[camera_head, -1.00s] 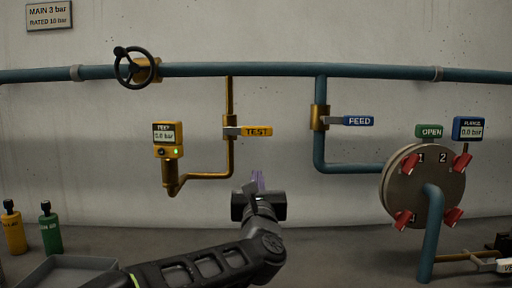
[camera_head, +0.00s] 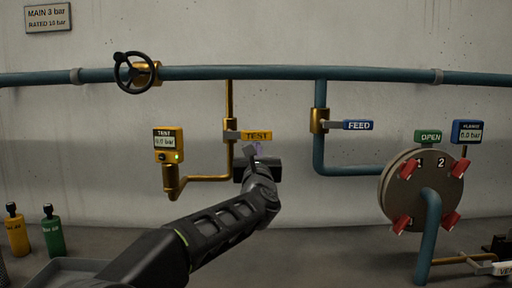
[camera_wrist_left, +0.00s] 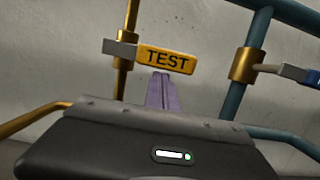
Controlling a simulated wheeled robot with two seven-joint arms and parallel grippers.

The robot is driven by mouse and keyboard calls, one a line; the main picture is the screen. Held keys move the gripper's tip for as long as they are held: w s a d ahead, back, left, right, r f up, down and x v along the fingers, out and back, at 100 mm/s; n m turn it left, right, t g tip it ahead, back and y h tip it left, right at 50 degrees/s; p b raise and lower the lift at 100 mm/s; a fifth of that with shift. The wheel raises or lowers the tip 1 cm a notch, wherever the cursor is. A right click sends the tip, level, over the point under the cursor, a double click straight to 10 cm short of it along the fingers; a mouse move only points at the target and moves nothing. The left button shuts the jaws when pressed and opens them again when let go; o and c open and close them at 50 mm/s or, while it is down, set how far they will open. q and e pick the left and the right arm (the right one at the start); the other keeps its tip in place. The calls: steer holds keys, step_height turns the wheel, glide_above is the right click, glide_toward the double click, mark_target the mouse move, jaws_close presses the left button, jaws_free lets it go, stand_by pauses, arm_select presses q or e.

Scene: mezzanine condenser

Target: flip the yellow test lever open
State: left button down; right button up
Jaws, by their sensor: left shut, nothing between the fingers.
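The yellow test lever (camera_head: 257,135) lies level across the brass test pipe, its handle pointing right from the brass valve body (camera_head: 231,136). In the left wrist view the lever's label (camera_wrist_left: 167,60) reads TEST. My left gripper (camera_head: 257,149) is shut and empty, its purple fingers just below the lever's handle. In the left wrist view the closed fingertips (camera_wrist_left: 161,77) point up at the underside of the handle; I cannot tell whether they touch it. My right gripper is not in view.
A yellow test gauge (camera_head: 168,145) with a green light stands left of the lever. The blue feed lever (camera_head: 357,125) is to the right. A round flange (camera_head: 408,190) with red clamps is farther right. Green and yellow bottles stand at lower left.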

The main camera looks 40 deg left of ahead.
arm_select(q)
steer(key=shift+w+d+r+n+b, duration=0.15)
steer(key=shift+r+n+b, duration=0.3)
steer(key=shift+n, duration=0.35)
step_height(320, 180, up, 2)
steer(key=n, duration=0.1)
steer(key=n+g+y+b, duration=0.1)
steer(key=n, duration=0.1)
steer(key=n+b, duration=0.1)
steer(key=shift+d+r+n+g, duration=0.15)
steer(key=shift+r+n+g, duration=0.1)
steer(key=shift+n+g, duration=0.05)
step_height(320, 180, up, 8)
steer(key=f+n+g+p, duration=0.1)
steer(key=n+g, duration=0.3)
steer(key=n, duration=1)
glide_above(258, 136)
steer(key=s+a, duration=0.3)
steer(key=shift+s+a+r+y, duration=0.25)
steer(key=shift+s+r+y, duration=0.15)
steer(key=shift+r, duration=0.05)
